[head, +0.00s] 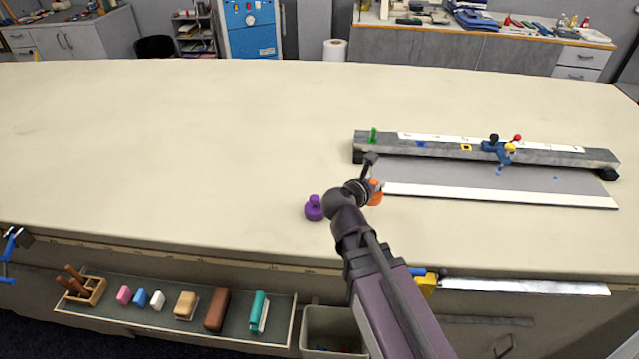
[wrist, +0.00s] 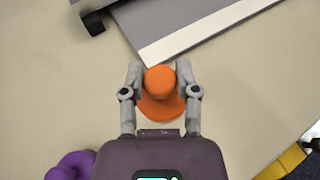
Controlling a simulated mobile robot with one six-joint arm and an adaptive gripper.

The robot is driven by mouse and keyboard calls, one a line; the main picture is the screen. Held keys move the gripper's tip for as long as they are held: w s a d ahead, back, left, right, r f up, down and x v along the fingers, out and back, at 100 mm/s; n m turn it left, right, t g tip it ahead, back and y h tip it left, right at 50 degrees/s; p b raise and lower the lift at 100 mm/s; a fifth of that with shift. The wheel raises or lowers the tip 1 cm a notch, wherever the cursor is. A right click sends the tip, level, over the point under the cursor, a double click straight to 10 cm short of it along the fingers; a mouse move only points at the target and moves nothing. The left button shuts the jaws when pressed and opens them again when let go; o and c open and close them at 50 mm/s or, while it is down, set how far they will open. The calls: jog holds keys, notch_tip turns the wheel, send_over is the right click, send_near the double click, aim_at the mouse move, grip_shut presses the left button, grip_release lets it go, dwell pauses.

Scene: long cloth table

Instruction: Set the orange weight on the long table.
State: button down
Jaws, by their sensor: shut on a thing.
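The orange weight (wrist: 160,104) has a round knob on a wider base. In the wrist view my gripper (wrist: 160,78) is shut on it, with one finger on each side of the knob. In the head view the orange weight (head: 376,193) shows partly behind my gripper (head: 372,183), just left of the grey board's near left corner. The long table (head: 180,150) is covered in pale cloth. I cannot tell whether the weight's base touches the cloth or is a little above it.
A purple weight (head: 314,209) stands close by on the left, also in the wrist view (wrist: 70,166). A grey board with a white edge (head: 500,196) and a raised rail (head: 440,145) lie to the right. The table's left half is clear.

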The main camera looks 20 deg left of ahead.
jog(key=s+a+n+y, duration=0.1)
jog(key=s+a, duration=0.3)
jog(key=a, duration=0.2)
jog(key=shift+y, duration=0.3)
jog(key=shift+s+f, duration=0.1)
jog(key=w+a+f+b, duration=0.1)
jog(key=w+a, duration=0.9)
jog(key=shift+w+a+f+b, duration=0.15)
jog(key=shift+w+b, duration=0.05)
jog(key=shift+b, duration=0.1)
dwell(0.4)
jog(key=shift+w+a+f, duration=0.3)
jog(key=shift+w+a, duration=0.2)
jog(key=shift+a, duration=0.05)
jog(key=shift+d+f+b, duration=0.1)
jog(key=shift+f+b, duration=1.45)
jog(key=shift+b, duration=0.25)
